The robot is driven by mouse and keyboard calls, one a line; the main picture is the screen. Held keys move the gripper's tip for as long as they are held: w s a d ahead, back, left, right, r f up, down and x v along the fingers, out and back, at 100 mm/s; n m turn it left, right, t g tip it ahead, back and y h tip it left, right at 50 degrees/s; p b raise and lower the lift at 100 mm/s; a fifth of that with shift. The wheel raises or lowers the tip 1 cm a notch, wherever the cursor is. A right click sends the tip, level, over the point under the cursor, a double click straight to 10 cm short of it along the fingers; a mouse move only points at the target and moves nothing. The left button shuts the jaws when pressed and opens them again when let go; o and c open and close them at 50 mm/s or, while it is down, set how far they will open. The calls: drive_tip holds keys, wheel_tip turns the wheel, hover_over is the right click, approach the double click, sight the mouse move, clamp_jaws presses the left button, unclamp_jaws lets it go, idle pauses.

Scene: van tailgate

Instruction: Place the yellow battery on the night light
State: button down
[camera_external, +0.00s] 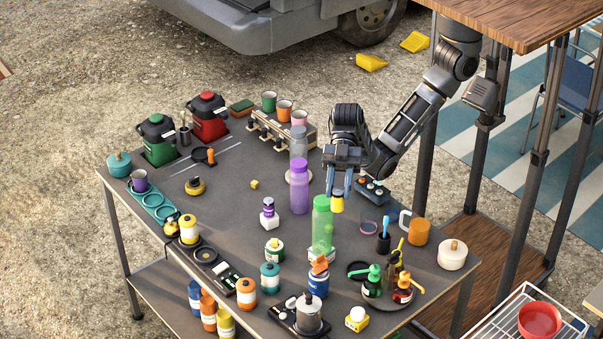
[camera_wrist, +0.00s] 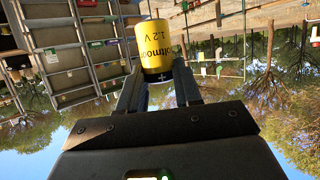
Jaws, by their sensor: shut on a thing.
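My gripper (camera_external: 338,188) points down above the right middle of the grey table and is shut on the yellow battery (camera_external: 337,204). I cannot tell for certain which thing is the night light; a small white-and-yellow object (camera_external: 357,318) at the front edge and a white block with a purple top (camera_external: 268,214) are possible.
A tall purple bottle (camera_external: 299,188) stands left of my gripper, and a green bottle (camera_external: 322,222) stands in front of it. A blue-grey holder (camera_external: 373,190) lies close right. Some table is clear left of the purple bottle.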

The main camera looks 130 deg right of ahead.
drive_tip(key=w+a+n+g+y, duration=0.1)
drive_tip(key=a+n+g+y, duration=0.15)
drive_tip(key=a, duration=0.75)
hover_over(357, 308)
wheel_tip(357, 308, down, 25)
drive_tip(key=shift+n, duration=0.25)
drive_tip(key=shift+s+f+p, duration=0.1)
drive_tip(key=shift+f+p, duration=0.3)
drive_tip(key=shift+f, duration=1.6)
drive_tip(key=shift+f, duration=0.15)
drive_tip(key=c, duration=1.2)
unclamp_jaws()
drive_tip(key=o, duration=0.4)
